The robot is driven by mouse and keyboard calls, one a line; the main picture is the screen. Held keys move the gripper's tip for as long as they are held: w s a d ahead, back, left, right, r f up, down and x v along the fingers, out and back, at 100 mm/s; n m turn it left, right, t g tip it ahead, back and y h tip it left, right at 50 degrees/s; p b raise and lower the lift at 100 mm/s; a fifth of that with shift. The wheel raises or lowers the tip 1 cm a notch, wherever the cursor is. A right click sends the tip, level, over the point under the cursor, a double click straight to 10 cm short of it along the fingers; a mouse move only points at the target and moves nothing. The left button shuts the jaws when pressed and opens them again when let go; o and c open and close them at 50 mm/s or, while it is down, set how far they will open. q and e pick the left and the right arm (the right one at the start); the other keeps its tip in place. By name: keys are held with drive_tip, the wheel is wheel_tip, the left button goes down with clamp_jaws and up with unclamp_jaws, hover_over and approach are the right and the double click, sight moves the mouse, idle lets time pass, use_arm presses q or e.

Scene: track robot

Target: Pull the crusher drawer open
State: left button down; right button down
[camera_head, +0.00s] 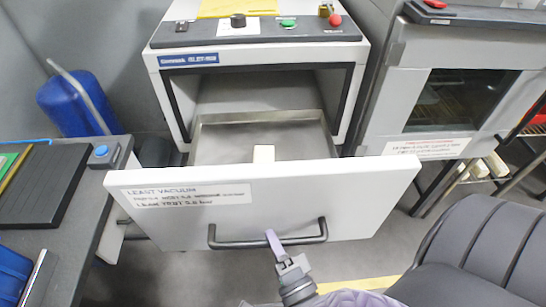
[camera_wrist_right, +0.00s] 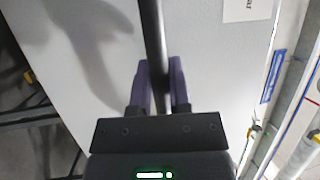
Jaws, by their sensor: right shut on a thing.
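The crusher drawer (camera_head: 355,195) has a white front with a printed label and is pulled out from the crusher (camera_head: 262,55). Its grey metal tray (camera_head: 225,140) shows behind the front, with a small cream block (camera_head: 264,153) in it. A dark bar handle (camera_head: 235,244) runs along the lower front. In the right wrist view, the handle (camera_wrist_right: 152,35) passes between the two purple fingers of my right gripper (camera_wrist_right: 160,80). My left gripper is not in view.
A side table (camera_head: 75,215) with a dark pad and a blue button stands at the left. A blue drum (camera_head: 75,105) is behind it. Another cabinet (camera_head: 420,100) with a window stands at the right. A dark chair-like shape (camera_head: 470,245) fills the lower right.

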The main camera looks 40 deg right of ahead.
drive_tip(key=shift+s+a, duration=0.1)
drive_tip(key=shift+s, duration=0.05)
drive_tip(key=c, duration=0.6)
unclamp_jaws()
drive_tip(key=b+v, duration=0.1)
drive_tip(key=v, duration=0.9)
